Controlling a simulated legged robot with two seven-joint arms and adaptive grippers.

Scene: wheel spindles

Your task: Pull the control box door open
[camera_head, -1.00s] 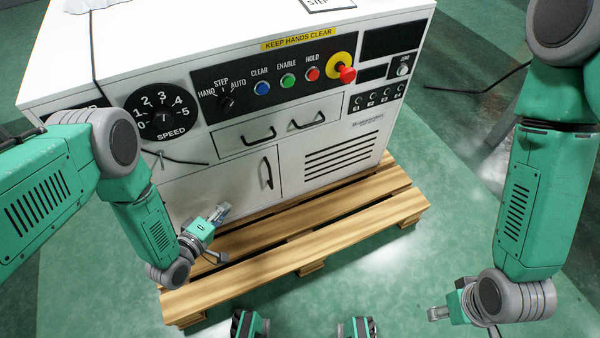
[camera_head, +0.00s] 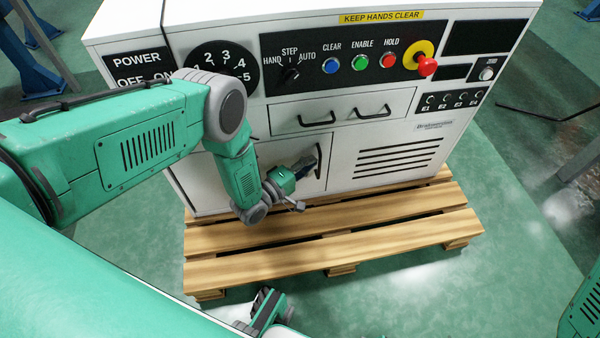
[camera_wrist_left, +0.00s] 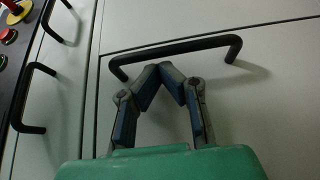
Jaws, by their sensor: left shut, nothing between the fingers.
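The control box door (camera_head: 272,152) is the lower left panel of the white control box, and it looks closed. Its black bar handle (camera_head: 318,160) stands near the door's right edge. My left gripper (camera_head: 308,164) is at this handle. In the left wrist view, the handle (camera_wrist_left: 200,45) crosses just beyond the fingertips (camera_wrist_left: 171,67), which are brought together with nothing between them. I cannot tell whether the tips touch the bar. My left forearm hides part of the door and the speed dial.
Two drawer handles (camera_head: 318,122) sit above the door, below the button panel with a red emergency knob (camera_head: 427,66). The box stands on a wooden pallet (camera_head: 340,245). A vent grille (camera_head: 398,160) is right of the door.

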